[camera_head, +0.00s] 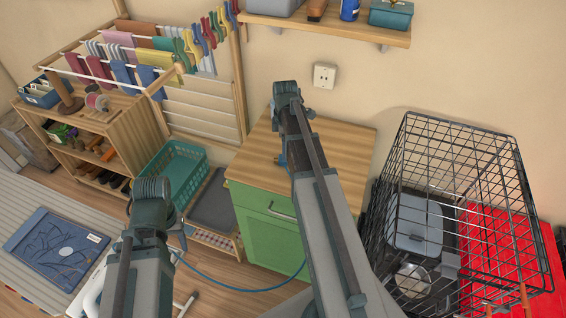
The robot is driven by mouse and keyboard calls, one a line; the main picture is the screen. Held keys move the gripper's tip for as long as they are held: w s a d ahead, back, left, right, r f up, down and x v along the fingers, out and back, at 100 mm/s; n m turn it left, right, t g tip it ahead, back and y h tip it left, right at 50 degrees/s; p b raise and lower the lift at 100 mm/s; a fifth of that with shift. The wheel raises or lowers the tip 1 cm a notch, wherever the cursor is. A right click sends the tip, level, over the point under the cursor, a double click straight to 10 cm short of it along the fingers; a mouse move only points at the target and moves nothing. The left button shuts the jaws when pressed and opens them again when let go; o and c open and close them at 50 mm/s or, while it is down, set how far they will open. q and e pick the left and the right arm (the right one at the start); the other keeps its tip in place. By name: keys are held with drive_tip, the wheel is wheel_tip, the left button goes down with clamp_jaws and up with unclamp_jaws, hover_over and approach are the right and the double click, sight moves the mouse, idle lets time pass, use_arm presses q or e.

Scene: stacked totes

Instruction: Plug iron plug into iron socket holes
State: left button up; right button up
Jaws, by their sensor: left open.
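The white wall socket (325,75) is on the beige wall above the wooden-topped green cabinet. A thin blue cord (235,289) hangs in a curve from beside my left arm toward the cabinet front. I cannot make out the plug. A white curved piece (92,296), perhaps part of the iron, shows partly behind my left arm. My left gripper (187,230) is mostly hidden behind its arm at lower left; it is open, far below and left of the socket. My right arm reaches up over the cabinet; only a small blue part of its gripper (282,160) shows beside the arm.
The green cabinet (267,241) has a bare wooden top (340,150). A black wire crate (455,150) stands at right. A shelf (330,27) hangs above the socket.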

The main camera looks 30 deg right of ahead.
sight(281, 160)
drive_tip(key=f+b, duration=0.5)
drive_tip(key=shift+s+d+f, duration=0.1)
drive_tip(key=shift+s+f, duration=0.05)
drive_tip(key=shift+s, duration=0.1)
clamp_jaws()
